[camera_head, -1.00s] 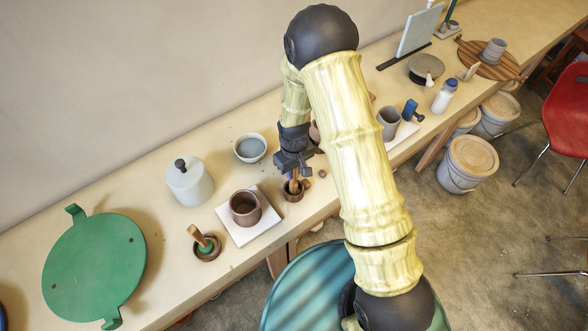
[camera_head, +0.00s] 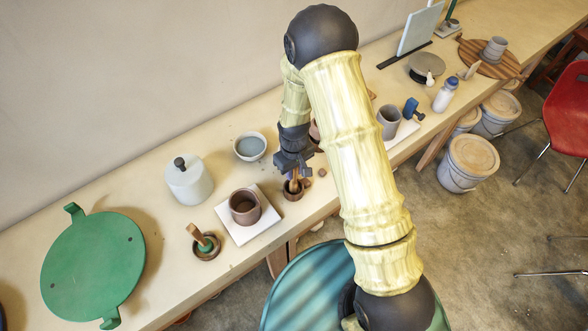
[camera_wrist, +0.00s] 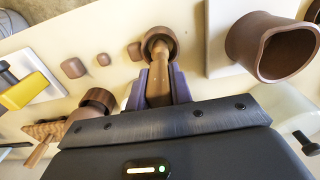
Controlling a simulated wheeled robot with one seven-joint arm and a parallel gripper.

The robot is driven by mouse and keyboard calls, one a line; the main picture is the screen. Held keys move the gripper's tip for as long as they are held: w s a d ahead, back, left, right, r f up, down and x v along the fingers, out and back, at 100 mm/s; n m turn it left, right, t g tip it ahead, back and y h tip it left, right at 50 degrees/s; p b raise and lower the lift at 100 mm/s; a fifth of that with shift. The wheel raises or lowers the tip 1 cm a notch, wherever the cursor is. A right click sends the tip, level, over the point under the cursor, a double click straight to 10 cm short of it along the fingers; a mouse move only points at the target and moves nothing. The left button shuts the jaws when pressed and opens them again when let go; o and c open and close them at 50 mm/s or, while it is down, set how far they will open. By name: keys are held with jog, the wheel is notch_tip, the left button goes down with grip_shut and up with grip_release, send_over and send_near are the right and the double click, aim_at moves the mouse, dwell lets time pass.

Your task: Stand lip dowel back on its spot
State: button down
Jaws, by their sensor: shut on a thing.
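The lip dowel, a brown wooden stick (camera_wrist: 158,88), is between the purple fingers of my gripper (camera_wrist: 158,78), which is shut on it. In the head view, my gripper (camera_head: 293,170) points down, with the dowel (camera_head: 294,182) just below its fingers. The dowel's far end is at the mouth of a small round brown holder (camera_head: 293,194), also seen in the wrist view (camera_wrist: 157,34). The end looks inside the rim, but whether it touches the bottom is hidden.
A brown cup (camera_head: 244,207) on a white tile (camera_head: 256,226) stands left of the holder. Another holder (camera_head: 206,253) carries a leaning stick with green. A grey bowl (camera_head: 250,147) and white lidded jar (camera_head: 189,183) are behind. Small brown pieces (camera_wrist: 74,68) lie beside the holder.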

jog(key=shift+f+b, duration=0.35)
jog(key=shift+f, duration=0.2)
jog(key=c, duration=1.2)
grip_release()
jog(key=shift+o, duration=0.2)
jog(key=shift+r, duration=0.15)
jog(key=shift+r+p, duration=2.8)
jog(key=shift+r, duration=1.1)
